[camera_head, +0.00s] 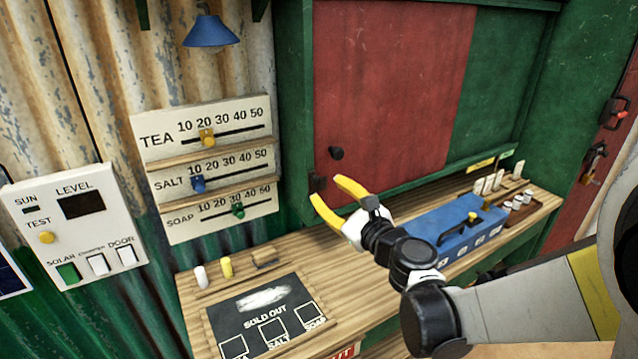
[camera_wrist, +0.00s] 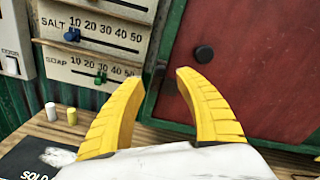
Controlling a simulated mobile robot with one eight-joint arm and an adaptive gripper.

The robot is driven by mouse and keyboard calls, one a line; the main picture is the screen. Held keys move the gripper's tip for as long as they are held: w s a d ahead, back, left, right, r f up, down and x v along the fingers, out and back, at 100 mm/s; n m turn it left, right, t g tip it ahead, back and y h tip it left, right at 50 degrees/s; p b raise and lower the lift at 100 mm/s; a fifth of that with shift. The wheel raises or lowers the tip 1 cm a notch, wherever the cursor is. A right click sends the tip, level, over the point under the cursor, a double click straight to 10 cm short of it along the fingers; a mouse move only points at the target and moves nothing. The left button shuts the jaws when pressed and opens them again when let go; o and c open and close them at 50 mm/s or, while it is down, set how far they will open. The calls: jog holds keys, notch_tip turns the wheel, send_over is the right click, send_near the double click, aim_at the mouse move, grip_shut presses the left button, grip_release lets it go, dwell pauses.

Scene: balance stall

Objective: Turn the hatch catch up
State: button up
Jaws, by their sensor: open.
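The red hatch (camera_head: 395,85) is a sliding-type panel in a green frame, with a round black knob (camera_head: 336,153) near its lower left. A small dark piece that looks like the hatch catch (camera_head: 318,183) sits at the panel's lower left edge, below the knob; its turn is too small to tell. My gripper (camera_head: 327,190) is open and empty, its yellow fingertips close in front of that piece. In the wrist view the dark piece (camera_wrist: 157,80) shows between the open fingers (camera_wrist: 158,76), with the knob (camera_wrist: 204,54) to the right. Contact cannot be told.
A wooden counter (camera_head: 370,262) runs below the hatch. It holds a blue box (camera_head: 458,232), a sold-out board (camera_head: 240,325) and white and yellow pegs (camera_head: 226,267). Slider scales (camera_head: 205,165) hang on the left wall, beside a switch panel (camera_head: 75,225). A blue lamp (camera_head: 210,32) hangs above.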

jog(key=v, duration=0.6)
jog(key=s+d+f+n+g+h, duration=0.3)
jog(key=s+d+n+g+h, duration=0.1)
jog(key=s+d+n, duration=0.4)
jog(key=s+d+f+n+g+h, duration=0.4)
jog(key=s+d+n+h, duration=0.2)
jog(key=s+d+n, duration=0.3)
jog(key=s+n, duration=0.4)
jog(key=n, duration=0.2)
jog(key=shift+s+d+f+n, duration=0.15)
jog(key=shift+d+f+n, duration=0.1)
jog(key=shift+f+n, duration=0.15)
